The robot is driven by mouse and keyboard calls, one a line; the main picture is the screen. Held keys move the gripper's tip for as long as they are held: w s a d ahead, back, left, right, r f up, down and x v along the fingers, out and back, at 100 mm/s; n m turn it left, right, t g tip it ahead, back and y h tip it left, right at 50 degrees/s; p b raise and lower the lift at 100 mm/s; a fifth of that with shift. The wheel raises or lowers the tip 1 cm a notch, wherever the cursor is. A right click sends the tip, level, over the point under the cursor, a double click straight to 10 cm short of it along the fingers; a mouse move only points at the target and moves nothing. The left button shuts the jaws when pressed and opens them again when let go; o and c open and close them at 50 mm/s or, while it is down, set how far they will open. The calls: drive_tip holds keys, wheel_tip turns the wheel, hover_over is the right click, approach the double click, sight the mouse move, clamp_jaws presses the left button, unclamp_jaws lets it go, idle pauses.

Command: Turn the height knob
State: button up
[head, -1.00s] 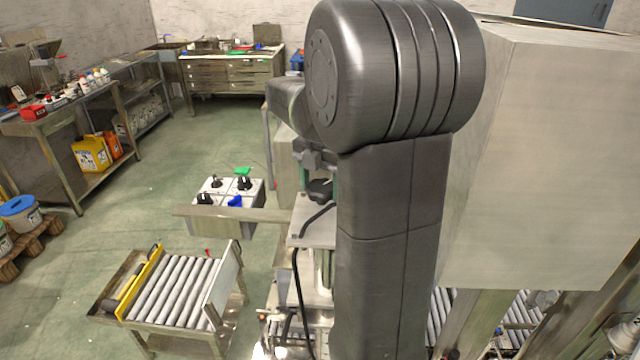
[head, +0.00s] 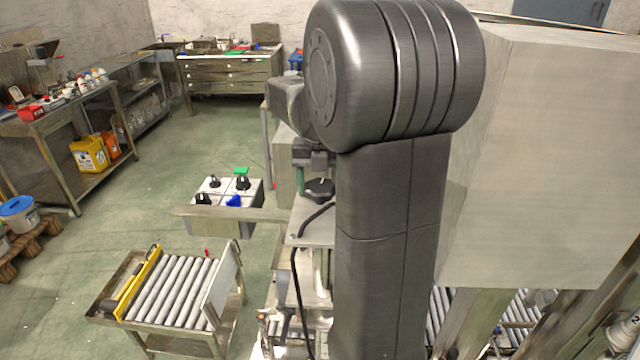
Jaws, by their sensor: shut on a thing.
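A dark round knob (head: 319,188), which I take to be the height knob, sits on top of the pale machine housing (head: 312,228) beside my arm. My gripper (head: 307,181) is at this knob, pointing down, with a greenish finger visible at its left side. The gripper is shut on the knob. My own large grey arm covers the right side of the grip, so the other finger and any marking on the knob are hidden.
A control box (head: 228,200) with several black knobs and a blue one stands left of the machine. A flat bar (head: 230,213) runs in front of it. A roller conveyor (head: 175,288) is lower left. A big pale cabinet (head: 550,150) fills the right. Green floor is open behind.

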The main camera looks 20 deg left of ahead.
sight(320, 187)
drive_tip(key=shift+r, duration=0.1)
drive_tip(key=o, duration=1)
wheel_tip(320, 187, up, 14)
drive_tip(key=b, duration=0.1)
